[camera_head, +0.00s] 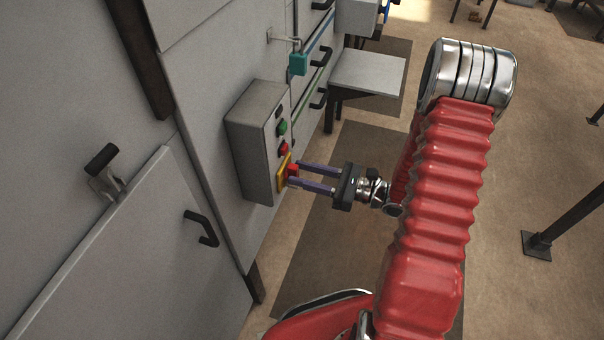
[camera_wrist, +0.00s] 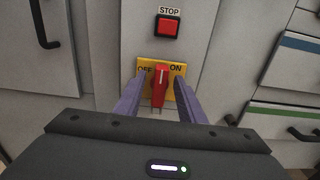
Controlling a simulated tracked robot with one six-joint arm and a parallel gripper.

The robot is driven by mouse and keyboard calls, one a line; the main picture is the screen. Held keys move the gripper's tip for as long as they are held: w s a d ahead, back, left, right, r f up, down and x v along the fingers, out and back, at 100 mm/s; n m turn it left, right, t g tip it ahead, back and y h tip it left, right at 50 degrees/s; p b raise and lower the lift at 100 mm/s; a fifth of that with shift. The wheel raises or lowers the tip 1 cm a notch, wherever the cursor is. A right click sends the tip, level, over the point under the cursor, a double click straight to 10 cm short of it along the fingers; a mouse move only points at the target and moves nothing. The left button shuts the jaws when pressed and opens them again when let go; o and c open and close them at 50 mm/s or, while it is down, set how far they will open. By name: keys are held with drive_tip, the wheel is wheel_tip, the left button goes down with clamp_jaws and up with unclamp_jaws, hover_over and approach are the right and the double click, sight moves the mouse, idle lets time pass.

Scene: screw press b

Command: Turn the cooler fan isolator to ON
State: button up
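The cooler fan isolator is a red rotary handle (camera_head: 292,170) on a yellow plate (camera_head: 281,181), low on a grey control box (camera_head: 250,140). In the wrist view the red handle (camera_wrist: 160,88) stands roughly upright on the yellow plate (camera_wrist: 147,65). OFF is printed to its left and ON to its right. The handle's white mark points about up, between the two words. My gripper (camera_head: 296,173) is at the plate, with its purple fingers on either side of the handle. In the wrist view my gripper (camera_wrist: 158,84) is open, with a gap beside the handle on both sides.
A red STOP button (camera_wrist: 168,26) sits above the isolator. A green button (camera_head: 283,127) is above that on the same box. A teal fitting (camera_head: 298,64) and drawer handles are farther along the wall. A grey shelf (camera_head: 368,75) juts out beyond. The floor below is clear.

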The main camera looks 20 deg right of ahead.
drive_tip(key=v, duration=1.3)
drive_tip(key=shift+s, duration=0.1)
idle(0.5)
